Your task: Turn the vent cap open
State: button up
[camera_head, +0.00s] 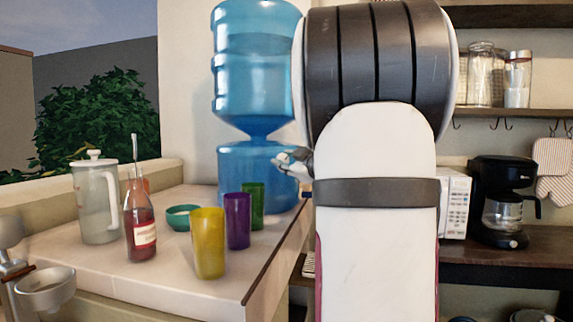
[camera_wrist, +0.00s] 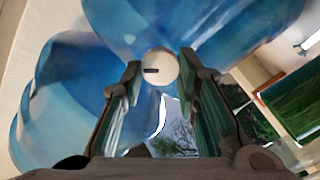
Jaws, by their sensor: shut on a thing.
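The vent cap (camera_wrist: 160,68) is a small round white disc with a short dark slot mark, seen in the wrist view against the blue water jugs (camera_wrist: 75,85). The slot lies nearly level in that picture. My gripper (camera_wrist: 160,72) is shut on the cap, with one finger on each side of it. In the head view the jugs (camera_head: 257,65) stand one above the other at the back of the counter. My gripper (camera_head: 293,160) reaches to the right side of the lower jug there. The cap is hidden in that view.
Yellow (camera_head: 208,245), purple (camera_head: 238,222) and green (camera_head: 254,205) cups stand before the jugs on the counter (camera_head: 180,287). A teal bowl (camera_head: 180,217), red bottle (camera_head: 141,225) and pitcher (camera_head: 94,200) are further left. A coffee maker (camera_head: 503,190) stands at right.

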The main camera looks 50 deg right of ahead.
jog(key=shift+w+f+n+b, duration=0.1)
jog(key=shift+n+b, duration=1.8)
jog(key=shift+n, duration=1.35)
jog(key=shift+f+n+b, duration=0.1)
jog(key=shift+n+b, duration=1.8)
jog(key=shift+n, duration=1.35)
jog(key=shift+a, duration=0.1)
jog(key=o, duration=1.1)
jog(key=shift+o, duration=0.2)
jog(key=v, duration=1.2)
